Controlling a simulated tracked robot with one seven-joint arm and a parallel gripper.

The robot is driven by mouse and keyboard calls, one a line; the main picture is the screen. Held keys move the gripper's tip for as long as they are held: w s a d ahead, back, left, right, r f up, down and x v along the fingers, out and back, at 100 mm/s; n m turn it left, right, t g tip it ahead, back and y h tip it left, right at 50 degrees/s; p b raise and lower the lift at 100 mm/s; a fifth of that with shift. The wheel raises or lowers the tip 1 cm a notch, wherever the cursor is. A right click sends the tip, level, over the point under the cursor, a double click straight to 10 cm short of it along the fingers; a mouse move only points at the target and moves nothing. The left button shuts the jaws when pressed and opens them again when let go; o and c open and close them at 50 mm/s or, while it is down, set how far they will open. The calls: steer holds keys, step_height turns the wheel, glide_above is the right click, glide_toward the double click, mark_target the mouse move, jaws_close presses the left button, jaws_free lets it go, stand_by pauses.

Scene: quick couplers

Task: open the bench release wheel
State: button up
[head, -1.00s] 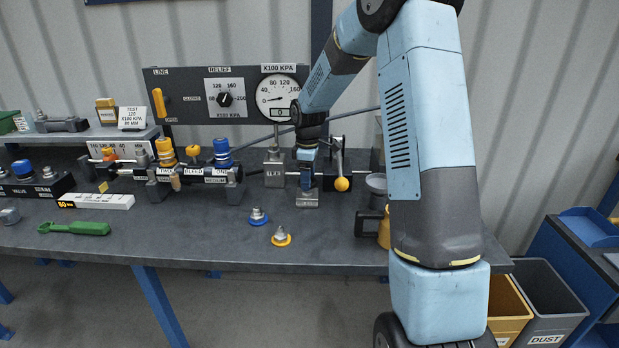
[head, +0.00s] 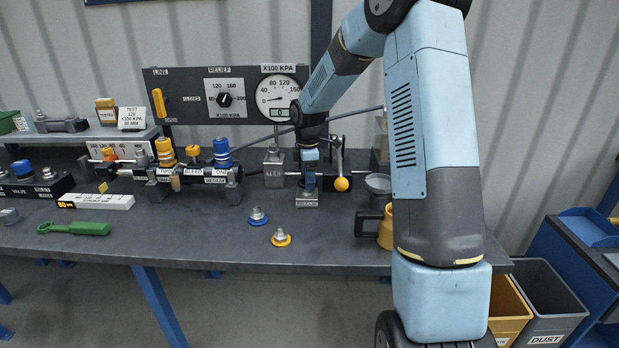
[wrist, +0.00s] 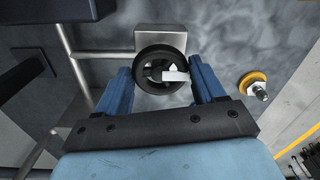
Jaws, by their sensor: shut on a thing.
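The release wheel is a dark round handwheel (wrist: 150,53) with a pale bar across its middle, seen from above in the wrist view. My gripper (wrist: 160,84) has its two blue fingers on either side of the wheel and is shut on its rim. In the head view my gripper (head: 309,184) points down at a small grey block (head: 307,200) on the bench. The wheel itself is mostly hidden there behind the fingers. I cannot tell from these views how far the wheel is turned.
A lever with a yellow knob (head: 342,184) stands close right of my gripper. A grey block (head: 273,178) stands close left. Blue-ringed (head: 258,216) and yellow-ringed (head: 281,237) couplers lie in front. A pressure gauge (head: 277,97) is on the panel behind. The front bench is mostly clear.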

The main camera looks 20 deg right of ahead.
steer(key=shift+s+f, duration=0.1)
steer(key=shift+s, duration=0.05)
steer(key=o, duration=1)
steer(key=shift+o, duration=0.2)
step_height(320, 180, up, 14)
